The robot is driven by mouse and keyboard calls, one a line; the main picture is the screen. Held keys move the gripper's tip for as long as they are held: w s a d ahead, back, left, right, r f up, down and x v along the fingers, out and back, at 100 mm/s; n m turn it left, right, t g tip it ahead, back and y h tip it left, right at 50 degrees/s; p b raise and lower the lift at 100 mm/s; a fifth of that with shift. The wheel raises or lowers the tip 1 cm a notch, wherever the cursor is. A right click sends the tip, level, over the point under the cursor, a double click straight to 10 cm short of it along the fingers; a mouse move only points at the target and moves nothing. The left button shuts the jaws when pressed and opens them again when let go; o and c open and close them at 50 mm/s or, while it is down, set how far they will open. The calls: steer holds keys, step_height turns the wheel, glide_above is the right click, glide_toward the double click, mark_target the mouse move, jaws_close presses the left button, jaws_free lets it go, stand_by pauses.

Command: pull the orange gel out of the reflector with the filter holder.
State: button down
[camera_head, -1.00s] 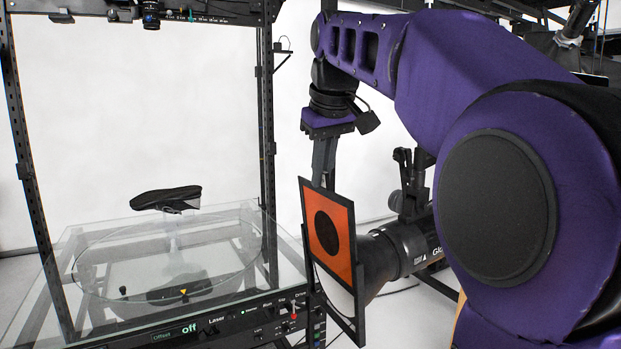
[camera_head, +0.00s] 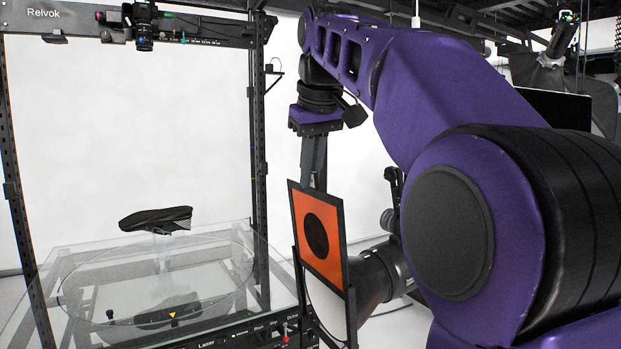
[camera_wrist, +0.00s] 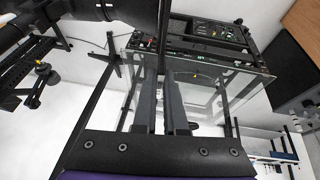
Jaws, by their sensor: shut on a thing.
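The orange gel (camera_head: 330,265) is a square in a black frame with a dark round patch in its middle. My gripper (camera_head: 317,184) is shut on its top edge from above. In the wrist view, my gripper's fingers (camera_wrist: 163,118) point at the gel's edge, seen as a thin dark line (camera_wrist: 162,50). The gel stands upright in front of the reflector (camera_head: 372,280), its upper part above the black filter holder (camera_head: 352,318). Its lower part seems to be still between the holder's side rails. Below the gel, the reflector's pale inside shows.
The space above the reflector, beside my arm, looks clear.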

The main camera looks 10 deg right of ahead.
step_height(320, 180, up, 6)
steer(key=shift+a, duration=0.35)
stand_by(1.0)
steer(key=shift+s+r, duration=0.1)
